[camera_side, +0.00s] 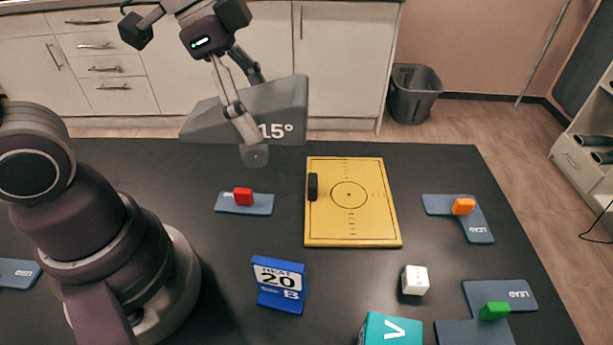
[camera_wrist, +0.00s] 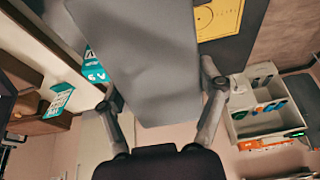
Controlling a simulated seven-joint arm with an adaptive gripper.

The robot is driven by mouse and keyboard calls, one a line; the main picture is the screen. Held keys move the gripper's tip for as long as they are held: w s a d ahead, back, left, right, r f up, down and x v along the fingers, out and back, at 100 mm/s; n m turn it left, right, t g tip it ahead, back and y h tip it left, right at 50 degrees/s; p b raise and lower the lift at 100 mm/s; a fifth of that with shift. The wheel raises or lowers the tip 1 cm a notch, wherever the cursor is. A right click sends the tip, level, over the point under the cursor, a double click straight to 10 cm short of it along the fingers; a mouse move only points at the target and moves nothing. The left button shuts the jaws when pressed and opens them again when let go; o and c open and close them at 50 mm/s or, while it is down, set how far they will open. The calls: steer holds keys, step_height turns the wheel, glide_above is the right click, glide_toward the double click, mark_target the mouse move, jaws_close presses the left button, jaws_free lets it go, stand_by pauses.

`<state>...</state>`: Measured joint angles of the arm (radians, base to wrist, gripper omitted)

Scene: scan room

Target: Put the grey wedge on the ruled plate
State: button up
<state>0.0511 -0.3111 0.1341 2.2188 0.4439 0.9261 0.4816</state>
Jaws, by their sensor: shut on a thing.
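The grey wedge (camera_side: 285,100), marked 15°, is held in the air above the back of the black table in the side view. My gripper (camera_side: 247,140) is shut on it, with one finger across its near face. In the wrist view the wedge (camera_wrist: 145,60) fills the middle between the two fingers of my gripper (camera_wrist: 162,95). The yellow ruled plate (camera_side: 370,215) lies flat on the table, to the right of and below the wedge in the side view. A small black block (camera_side: 312,187) lies on its left edge. The plate partly shows in the wrist view (camera_wrist: 218,18).
A red block (camera_side: 243,196) on a blue-grey plate is left of the ruled plate. A blue box (camera_side: 279,284), a white cube (camera_side: 415,280) and a teal box (camera_side: 390,329) stand in front. Orange (camera_side: 463,206) and green (camera_side: 494,311) blocks sit on blue-grey plates at right.

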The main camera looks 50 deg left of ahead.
step_height(320, 180, down, 10)
steer(key=f, duration=0.1)
glide_above(357, 195)
steer(key=shift+s+a+f, duration=0.1)
steer(key=shift+s+f, duration=0.05)
steer(key=shift+f, duration=2.25)
steer(key=shift+f, duration=0.15)
steer(key=o, duration=1.1)
steer(key=shift+o, duration=0.2)
